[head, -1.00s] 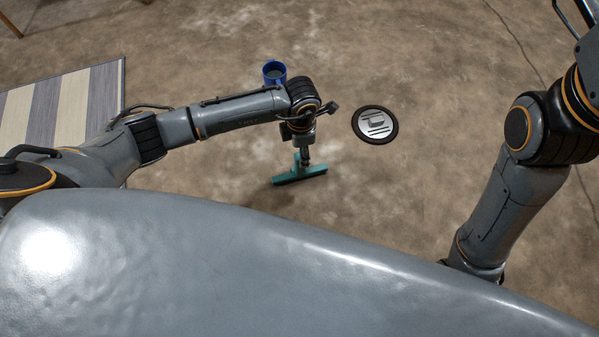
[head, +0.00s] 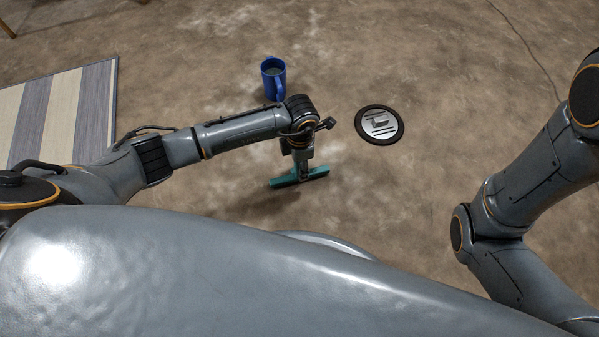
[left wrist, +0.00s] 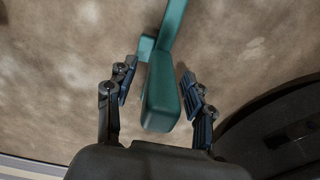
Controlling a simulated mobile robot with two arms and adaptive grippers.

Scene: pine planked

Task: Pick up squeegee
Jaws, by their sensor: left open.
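The teal squeegee (head: 314,173) is on the brown floor in the head view, below my left wrist, which hides part of it. In the left wrist view, its thick handle part (left wrist: 160,92) lies between the fingers of my left gripper (left wrist: 158,88), with a narrower part running up to the top edge. My left gripper is open, one finger on each side of the squeegee, with a gap visible on both sides. In the head view my left gripper (head: 301,172) points down at the squeegee. My right arm is at the right, but its gripper is outside the frame.
A striped mat (head: 60,110) lies at the left. Bare floor surrounds the squeegee.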

